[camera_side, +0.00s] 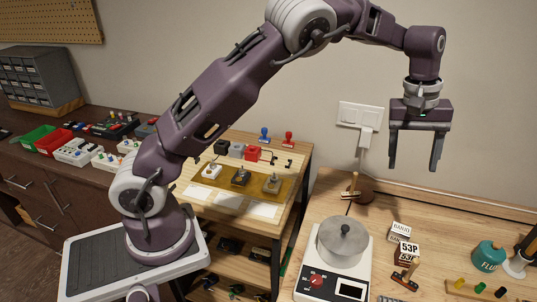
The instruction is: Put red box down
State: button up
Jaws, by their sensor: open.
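A small red box (252,154) stands on the wooden side table (300,185), at the right end of a row with a grey box (237,150) and a black box (221,147). My gripper (414,168) is open and empty. It points down in the air at the upper right, over the wooden bench, far to the right of the red box and apart from it. A larger red open bin (55,141) sits on the dark bench at the far left.
A white scale (318,278) with a metal pot (342,238) stands on the right bench (430,225). Small boxes (406,253) and a teal jar (488,256) are nearby. Blue (264,134) and red (288,138) stamp-like items stand behind the red box. Pedals (241,177) lie in front.

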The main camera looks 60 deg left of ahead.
jog(key=s+a+r+m+t, duration=0.1)
jog(key=s+a+r+m, duration=0.1)
jog(key=s+r, duration=0.6)
jog(key=s+a+r+m+t, duration=0.15)
jog(key=s+r, duration=0.35)
jog(key=s, duration=0.6)
jog(key=s+a+f+m+t, duration=0.1)
jog(key=s+f+m, duration=0.1)
jog(key=s, duration=0.7)
jog(key=s+a+f+m+t+y, duration=0.1)
jog(key=s+f+m, duration=0.1)
jog(key=s, duration=0.7)
jog(key=shift+a+f+m, duration=0.3)
jog(key=shift+f+m, duration=0.05)
jog(key=shift+m, duration=0.3)
